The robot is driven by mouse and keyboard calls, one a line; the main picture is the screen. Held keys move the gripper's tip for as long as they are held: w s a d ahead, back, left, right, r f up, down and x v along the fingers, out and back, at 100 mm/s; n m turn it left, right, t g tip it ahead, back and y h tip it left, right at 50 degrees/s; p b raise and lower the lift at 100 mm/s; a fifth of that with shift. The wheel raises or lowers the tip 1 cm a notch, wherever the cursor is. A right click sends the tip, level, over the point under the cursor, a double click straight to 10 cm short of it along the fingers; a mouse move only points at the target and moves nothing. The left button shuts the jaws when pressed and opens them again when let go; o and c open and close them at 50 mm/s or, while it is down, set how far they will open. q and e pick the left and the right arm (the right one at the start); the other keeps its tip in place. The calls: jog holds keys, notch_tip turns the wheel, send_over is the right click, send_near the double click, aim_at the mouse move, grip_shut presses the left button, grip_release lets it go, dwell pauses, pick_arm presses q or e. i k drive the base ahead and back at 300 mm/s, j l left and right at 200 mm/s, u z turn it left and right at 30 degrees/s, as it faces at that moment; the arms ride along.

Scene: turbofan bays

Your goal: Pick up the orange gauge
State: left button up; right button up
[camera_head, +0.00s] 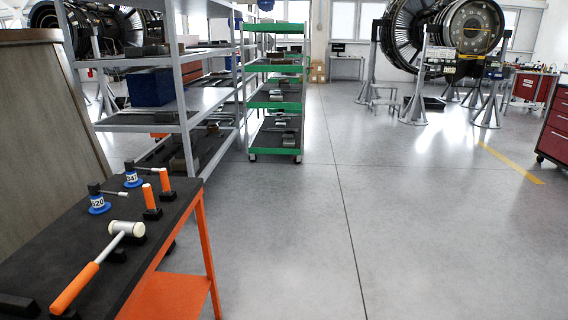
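Two small upright orange cylinders stand in black bases on the dark top of an orange-framed table at the lower left. The nearer orange cylinder (150,198) is left of and in front of the farther orange cylinder (165,180). Either may be the orange gauge; I cannot tell which, as no dial or marking shows on them. Neither of my grippers is in view.
On the table (60,250) lie a mallet (75,287) with an orange handle and two blue-based labelled tools (98,204) (132,178). Grey shelving (185,120) and a green cart (277,110) stand behind.

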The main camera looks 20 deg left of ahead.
aim_at(147, 187)
jog(key=i+u, duration=0.15)
jog(key=u, duration=0.3)
jog(key=i+l+u, duration=0.1)
jog(key=u, duration=0.35)
jog(key=i+l+u, duration=0.1)
jog(key=u, duration=0.35)
jog(key=i+l+u, duration=0.15)
jog(key=u, duration=0.25)
jog(key=l+u, duration=0.35)
jog(key=i+l+u, duration=0.15)
jog(key=u, duration=0.25)
